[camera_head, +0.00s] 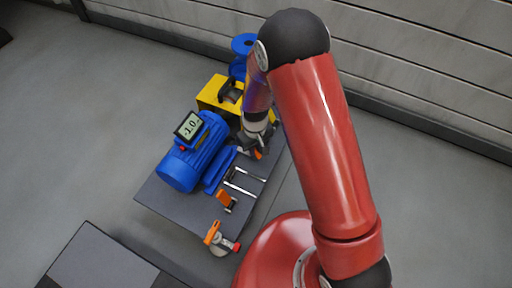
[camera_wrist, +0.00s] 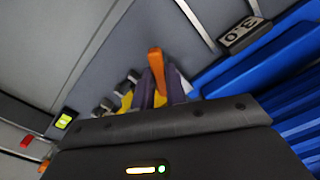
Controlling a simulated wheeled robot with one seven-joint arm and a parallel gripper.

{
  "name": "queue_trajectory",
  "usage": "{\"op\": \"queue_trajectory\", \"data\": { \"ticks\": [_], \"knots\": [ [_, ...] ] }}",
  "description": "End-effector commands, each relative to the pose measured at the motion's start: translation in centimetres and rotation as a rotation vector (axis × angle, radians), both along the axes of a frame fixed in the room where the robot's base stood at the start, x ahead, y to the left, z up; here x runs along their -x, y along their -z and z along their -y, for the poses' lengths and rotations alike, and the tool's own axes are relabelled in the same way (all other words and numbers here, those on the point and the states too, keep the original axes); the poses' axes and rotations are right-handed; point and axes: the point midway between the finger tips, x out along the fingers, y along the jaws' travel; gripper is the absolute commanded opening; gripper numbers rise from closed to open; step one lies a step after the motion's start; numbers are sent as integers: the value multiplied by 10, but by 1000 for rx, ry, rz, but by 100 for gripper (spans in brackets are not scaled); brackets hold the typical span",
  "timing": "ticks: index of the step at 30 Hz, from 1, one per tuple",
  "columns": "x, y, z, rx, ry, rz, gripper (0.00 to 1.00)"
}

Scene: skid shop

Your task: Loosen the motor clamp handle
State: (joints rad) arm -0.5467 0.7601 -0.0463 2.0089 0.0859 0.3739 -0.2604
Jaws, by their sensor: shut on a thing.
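The blue motor (camera_head: 185,165) sits on a dark grey base plate (camera_head: 160,200), with a small display on top that seems to read -1.0-. An orange clamp handle (camera_head: 258,155) shows at my gripper (camera_head: 254,146), beside the motor's far right corner. In the wrist view the orange handle (camera_wrist: 156,62) stands up between the fingers of my gripper (camera_wrist: 160,85), which is shut on it. The handle's lower part and the clamp body are mostly hidden by the fingers. A second orange handle (camera_head: 226,200) lies at the plate's near right side, apart from the gripper.
A yellow housing (camera_head: 212,92) with a black handle stands behind the motor, with a blue part (camera_head: 243,44) beyond. Metal rods (camera_head: 242,188) lie right of the motor. A valve with an orange lever (camera_head: 212,232) is at the near edge.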

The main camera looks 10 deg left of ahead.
Motion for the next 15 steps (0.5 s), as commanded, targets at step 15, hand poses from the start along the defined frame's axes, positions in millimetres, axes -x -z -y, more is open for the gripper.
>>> {"op": "queue_trajectory", "data": {
  "ticks": [15],
  "knots": [
    [0, 1, 1, -1, -324, -2, 0]
  ]
}}
